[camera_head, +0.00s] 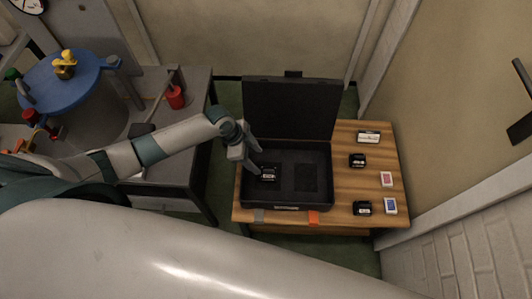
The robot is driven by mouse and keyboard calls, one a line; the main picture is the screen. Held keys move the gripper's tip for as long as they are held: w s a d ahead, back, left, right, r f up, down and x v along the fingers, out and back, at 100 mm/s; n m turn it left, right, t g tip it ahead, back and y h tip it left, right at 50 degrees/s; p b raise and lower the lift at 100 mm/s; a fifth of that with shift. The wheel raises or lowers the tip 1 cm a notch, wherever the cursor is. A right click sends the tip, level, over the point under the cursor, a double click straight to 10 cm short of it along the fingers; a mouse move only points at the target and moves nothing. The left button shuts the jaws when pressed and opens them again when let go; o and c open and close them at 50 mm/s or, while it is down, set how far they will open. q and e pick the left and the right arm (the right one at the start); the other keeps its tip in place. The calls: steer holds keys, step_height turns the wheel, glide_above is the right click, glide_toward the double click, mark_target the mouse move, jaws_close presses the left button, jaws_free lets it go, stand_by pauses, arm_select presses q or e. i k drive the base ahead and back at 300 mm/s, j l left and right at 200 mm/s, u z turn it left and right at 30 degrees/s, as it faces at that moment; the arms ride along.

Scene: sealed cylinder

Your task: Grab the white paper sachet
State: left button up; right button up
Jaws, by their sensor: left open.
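My left gripper (254,170) points down into the left part of an open black case (288,206). It is open, with its fingertips close to a small black item with a pale label (268,174) in the case. A flat whitish packet (368,136) with dark marks lies on the wooden table at the back right, outside the case. It may be the white paper sachet, but it is too small to be sure. The gripper is well to its left and apart from it. My right gripper is not in view.
On the wooden table (340,215), right of the case, lie two black items (357,160) (362,208), a pink-and-white card (386,179) and a blue-and-white card (390,205). The raised case lid (290,108) stands behind. A grey table with a blue-topped cylinder (62,78) is at left.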

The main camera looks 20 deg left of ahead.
mark_target(390, 207)
steer(key=z, duration=0.95)
